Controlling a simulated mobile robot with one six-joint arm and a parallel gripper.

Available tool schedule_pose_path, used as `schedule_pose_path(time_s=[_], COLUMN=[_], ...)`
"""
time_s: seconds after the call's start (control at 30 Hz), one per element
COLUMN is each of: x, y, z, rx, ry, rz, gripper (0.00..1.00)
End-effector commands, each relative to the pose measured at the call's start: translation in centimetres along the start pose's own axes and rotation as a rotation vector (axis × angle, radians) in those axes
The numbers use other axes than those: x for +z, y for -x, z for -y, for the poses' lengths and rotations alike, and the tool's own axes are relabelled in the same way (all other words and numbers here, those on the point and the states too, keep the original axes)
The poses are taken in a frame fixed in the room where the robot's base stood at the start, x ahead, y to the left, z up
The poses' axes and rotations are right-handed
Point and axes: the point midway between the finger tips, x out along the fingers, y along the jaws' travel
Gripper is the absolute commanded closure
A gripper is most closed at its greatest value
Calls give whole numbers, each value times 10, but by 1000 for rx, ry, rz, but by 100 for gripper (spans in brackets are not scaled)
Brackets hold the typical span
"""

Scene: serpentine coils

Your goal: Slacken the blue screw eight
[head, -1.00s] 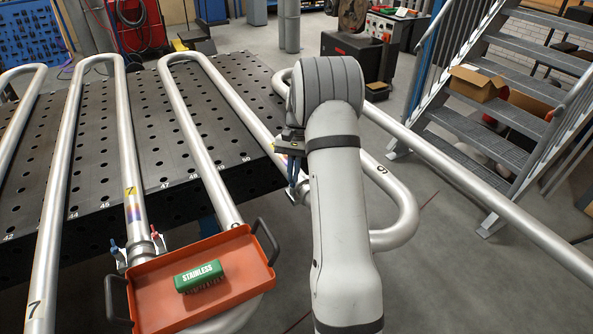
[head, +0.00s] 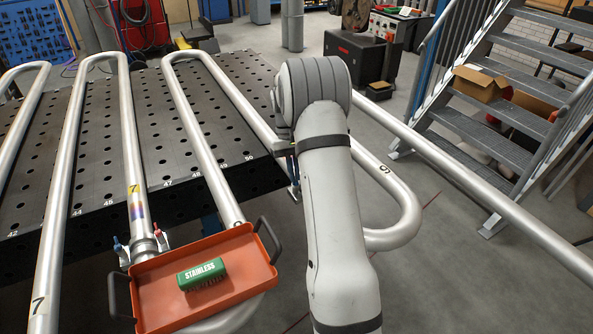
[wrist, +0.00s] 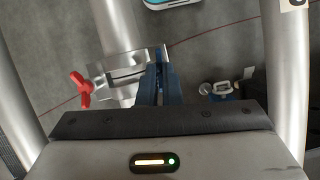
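In the wrist view my gripper (wrist: 159,70) has two dark blue fingers close together, pointing at a metal pipe clamp (wrist: 115,80). The clamp sits around a steel pipe (wrist: 113,25) and has a red wing screw (wrist: 80,89) on its left side. The fingertips overlap the clamp's right side. In the head view my arm hides most of the gripper. Another clamp, on the pipe marked 7, has a blue screw (head: 117,245) and a red screw (head: 156,229).
An orange tray (head: 160,313) holding a green STAINLESS brush (head: 202,274) stands at the front. A bent pipe marked 9 (head: 405,225) curves right of my arm. The perforated table (head: 110,180) is at left, metal stairs (head: 480,135) at right.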

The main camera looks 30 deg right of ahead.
Motion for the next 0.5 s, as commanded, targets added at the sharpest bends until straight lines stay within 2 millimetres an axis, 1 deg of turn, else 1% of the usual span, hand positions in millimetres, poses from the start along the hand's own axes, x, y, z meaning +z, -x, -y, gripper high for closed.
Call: schedule_pose_path(time_s=[0.03,0.37,0.4,0.5], x=[0,0,0,0], y=[-11,-11,-11,-11], z=[1,1,1,1], rx=[-2,-3,-3,-3], ry=[4,3,3,3], rz=[17,17,17,17], gripper=[100,100,93,84])
